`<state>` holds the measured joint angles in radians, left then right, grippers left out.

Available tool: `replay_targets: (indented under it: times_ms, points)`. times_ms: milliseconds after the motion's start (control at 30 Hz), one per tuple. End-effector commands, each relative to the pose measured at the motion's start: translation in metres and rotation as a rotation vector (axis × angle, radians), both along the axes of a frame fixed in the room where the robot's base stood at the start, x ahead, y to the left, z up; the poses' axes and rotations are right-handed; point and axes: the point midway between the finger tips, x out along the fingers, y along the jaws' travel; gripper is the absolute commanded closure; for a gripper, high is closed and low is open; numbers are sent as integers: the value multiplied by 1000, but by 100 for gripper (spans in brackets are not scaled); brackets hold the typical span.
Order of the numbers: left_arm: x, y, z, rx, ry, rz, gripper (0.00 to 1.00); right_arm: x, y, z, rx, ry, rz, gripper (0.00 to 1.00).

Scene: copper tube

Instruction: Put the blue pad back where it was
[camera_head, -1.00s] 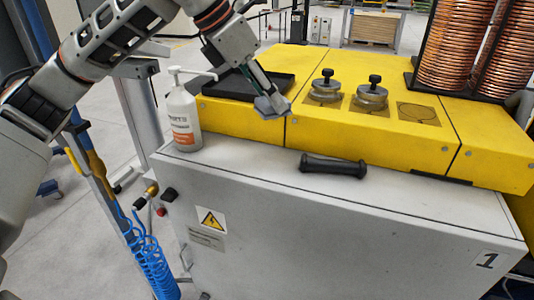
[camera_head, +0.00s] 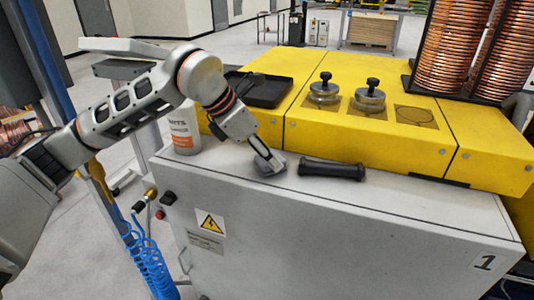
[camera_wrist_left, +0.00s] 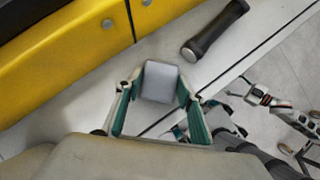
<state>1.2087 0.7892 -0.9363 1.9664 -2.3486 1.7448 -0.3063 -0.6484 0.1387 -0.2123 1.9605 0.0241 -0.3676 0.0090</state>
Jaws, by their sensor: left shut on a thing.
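The blue pad, a grey-blue block (camera_head: 269,165), is held at the tips of my left gripper (camera_head: 262,154). It is at or just above the white cabinet top (camera_head: 400,197), left of a black handle; I cannot tell whether it touches. In the left wrist view the pad (camera_wrist_left: 160,82) sits between the teal-lined fingers of my left gripper (camera_wrist_left: 158,85), which is shut on it.
The black handle (camera_head: 332,169) lies close right of the pad. A white bottle (camera_head: 184,130) stands left, partly behind my arm. The yellow housing (camera_head: 300,130) rises behind, with a black tray (camera_head: 263,89) and two knobbed weights (camera_head: 369,97). The cabinet top right of the handle is clear.

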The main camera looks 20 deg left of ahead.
Motion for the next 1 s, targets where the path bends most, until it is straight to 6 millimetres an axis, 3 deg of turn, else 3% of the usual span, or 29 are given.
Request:
replay_targets:
  times_ms: [267, 300, 367, 767, 1000]
  points:
    - [0, 0, -3, 0, 0, 0, 82, 0, 0, -3, 0, -1, 0, 34]
    - [0, 0, -3, 0, 0, 0, 57, 0, 0, -2, 1, -1, 0, 34]
    - [0, 0, -2, 0, 0, 0, 45, 0, 0, -2, 0, -1, 0, 34]
    - [0, 0, 1, 0, 0, 0, 45, 0, 0, 2, 1, -2, 0, 34]
    - [-11, 15, 31, 0, -6, 2, 45, 1, 0, -4, 1, -3, 0, 34]
